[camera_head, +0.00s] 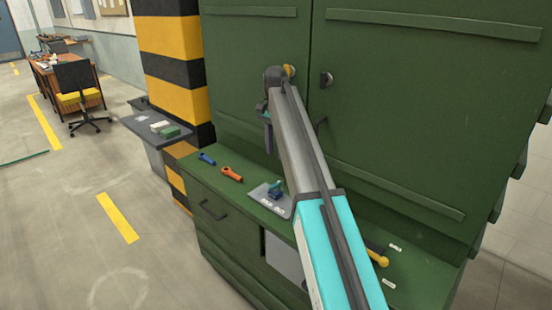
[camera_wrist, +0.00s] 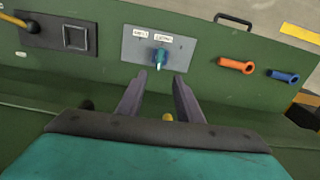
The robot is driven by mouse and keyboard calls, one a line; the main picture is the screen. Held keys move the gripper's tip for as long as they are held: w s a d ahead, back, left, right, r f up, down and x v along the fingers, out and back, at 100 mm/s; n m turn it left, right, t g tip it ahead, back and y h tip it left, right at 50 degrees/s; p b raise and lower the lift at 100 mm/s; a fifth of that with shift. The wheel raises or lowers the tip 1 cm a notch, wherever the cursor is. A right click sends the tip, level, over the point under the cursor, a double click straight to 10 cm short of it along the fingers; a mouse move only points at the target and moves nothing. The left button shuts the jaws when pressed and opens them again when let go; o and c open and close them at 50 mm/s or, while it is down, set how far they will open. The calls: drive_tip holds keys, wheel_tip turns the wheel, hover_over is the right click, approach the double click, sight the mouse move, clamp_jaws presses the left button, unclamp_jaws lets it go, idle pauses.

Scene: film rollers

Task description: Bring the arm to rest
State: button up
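My arm, grey and turquoise, reaches up and across the front of a green cabinet (camera_head: 420,95) in the head view. My gripper (camera_head: 267,135) hangs down from its far end, partly hidden by the arm. In the wrist view my gripper (camera_wrist: 160,77) shows two dark fingers spread apart with nothing held between them. Beyond the fingertips is a teal knob (camera_wrist: 160,57) on a grey labelled plate (camera_wrist: 184,50), apart from the fingers. The knob (camera_head: 275,189) and plate also show in the head view, on the cabinet's ledge.
An orange handle (camera_head: 231,174) and a blue handle (camera_head: 207,159) lie left of the plate on the ledge. A yellow-knobbed lever (camera_head: 377,256) is to the right. A yellow-black striped pillar (camera_head: 170,40) stands left of the cabinet. Open floor (camera_head: 60,220) lies further left.

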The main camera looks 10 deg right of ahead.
drive_tip(key=shift+r, duration=0.3)
